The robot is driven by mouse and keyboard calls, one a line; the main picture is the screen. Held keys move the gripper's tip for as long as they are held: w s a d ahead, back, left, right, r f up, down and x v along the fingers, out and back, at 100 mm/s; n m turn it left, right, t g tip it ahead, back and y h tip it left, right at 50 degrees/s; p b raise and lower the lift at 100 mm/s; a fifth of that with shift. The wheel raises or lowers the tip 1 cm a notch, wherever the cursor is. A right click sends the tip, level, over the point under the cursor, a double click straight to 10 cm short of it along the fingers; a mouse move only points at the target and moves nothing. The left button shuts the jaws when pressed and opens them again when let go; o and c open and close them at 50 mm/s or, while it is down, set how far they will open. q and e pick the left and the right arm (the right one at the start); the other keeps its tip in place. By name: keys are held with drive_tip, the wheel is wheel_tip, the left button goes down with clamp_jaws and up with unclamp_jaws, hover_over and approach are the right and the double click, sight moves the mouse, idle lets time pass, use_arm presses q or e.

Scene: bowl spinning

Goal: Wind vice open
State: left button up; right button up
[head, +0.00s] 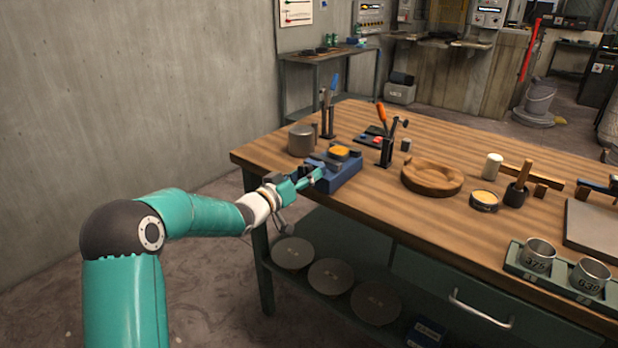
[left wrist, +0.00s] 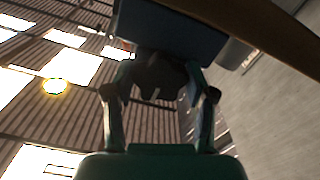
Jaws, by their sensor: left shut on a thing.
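The blue vice (head: 343,174) sits at the near left corner of the wooden workbench, with a yellow-topped piece (head: 339,153) at its jaws. My left gripper (head: 313,181) is at the vice's front end, reaching in from the left. In the left wrist view, the vice's blue body (left wrist: 170,32) is above my left gripper (left wrist: 160,92), whose two fingers stand either side of a dark part (left wrist: 158,72) at the vice's front. The gripper is shut on that dark part, which looks like the vice handle; its exact shape is in shadow. My right gripper is not in view.
On the workbench (head: 300,222), a grey metal cylinder (head: 301,140) stands just left of and behind the vice. A tool holder (head: 387,152) and a round wooden bowl block (head: 432,178) are to its right. A shelf with several discs (head: 330,276) is below.

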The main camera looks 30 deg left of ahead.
use_arm(q)
drive_tip(key=o, duration=1.1)
drive_tip(key=shift+f, duration=0.45)
drive_tip(key=shift+o, duration=0.3)
drive_tip(key=shift+r, duration=0.2)
drive_tip(key=shift+s, duration=0.15)
drive_tip(key=s, duration=1.1)
drive_tip(key=shift+s+a, duration=0.35)
drive_tip(key=shift+a, duration=0.1)
